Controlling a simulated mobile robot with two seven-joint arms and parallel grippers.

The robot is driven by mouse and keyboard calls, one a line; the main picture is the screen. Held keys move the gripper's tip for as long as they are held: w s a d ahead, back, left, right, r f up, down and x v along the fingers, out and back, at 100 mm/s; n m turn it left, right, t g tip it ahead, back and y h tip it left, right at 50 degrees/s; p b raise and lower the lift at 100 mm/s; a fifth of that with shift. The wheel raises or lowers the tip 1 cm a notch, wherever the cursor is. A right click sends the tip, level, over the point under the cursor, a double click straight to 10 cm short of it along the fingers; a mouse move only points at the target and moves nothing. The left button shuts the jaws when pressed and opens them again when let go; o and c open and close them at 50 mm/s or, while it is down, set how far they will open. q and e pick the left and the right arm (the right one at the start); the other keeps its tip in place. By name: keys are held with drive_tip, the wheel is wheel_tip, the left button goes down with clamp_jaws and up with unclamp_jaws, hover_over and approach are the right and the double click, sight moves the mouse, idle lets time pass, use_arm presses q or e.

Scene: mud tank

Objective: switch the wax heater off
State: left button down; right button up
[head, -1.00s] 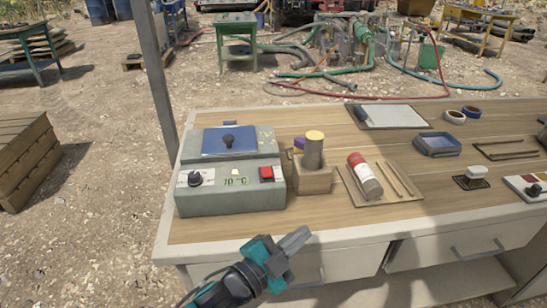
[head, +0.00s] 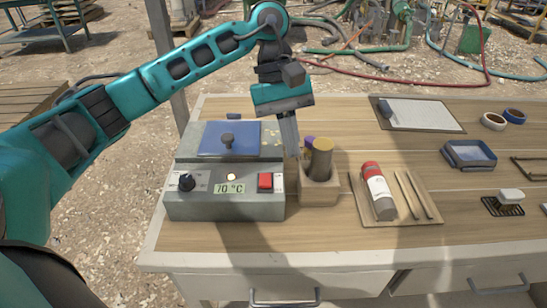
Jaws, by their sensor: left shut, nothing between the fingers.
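The wax heater (head: 215,205) is a grey-green box on the near left of the wooden-topped bench. Its blue lid (head: 228,140) with a dark knob is closed. The front panel carries a dark dial (head: 186,182), a display (head: 228,188) reading 70 °C, a small pale lamp that looks lit (head: 231,177), and a red rocker switch (head: 265,181). My left gripper (head: 293,153) is shut and empty, pointing down by the heater's right side, above and behind the red switch. I cannot tell whether it touches anything. My right gripper is out of view.
Further right are a tray (head: 403,209) with a red-and-white bottle, a blue tray (head: 469,155) and a clipboard (head: 422,115). Bare bench lies in front of the heater.

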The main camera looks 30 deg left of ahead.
use_arm(q)
drive_tip(key=w+a+r+m+y, duration=0.1)
drive_tip(key=w+a+r+y, duration=0.15)
drive_tip(key=a, duration=0.45)
approach(264, 182)
drive_tip(key=shift+t+y, duration=0.3)
drive_tip(key=shift+y, duration=0.05)
drive_tip(key=f, duration=0.2)
drive_tip(key=s+f, duration=0.1)
drive_tip(key=f, duration=0.1)
drive_tip(key=d+f, duration=0.1)
drive_tip(key=f, duration=0.1)
drive_tip(key=shift+s+d+f, duration=0.15)
drive_tip(key=shift+s+f, duration=0.05)
drive_tip(key=shift+f, duration=0.1)
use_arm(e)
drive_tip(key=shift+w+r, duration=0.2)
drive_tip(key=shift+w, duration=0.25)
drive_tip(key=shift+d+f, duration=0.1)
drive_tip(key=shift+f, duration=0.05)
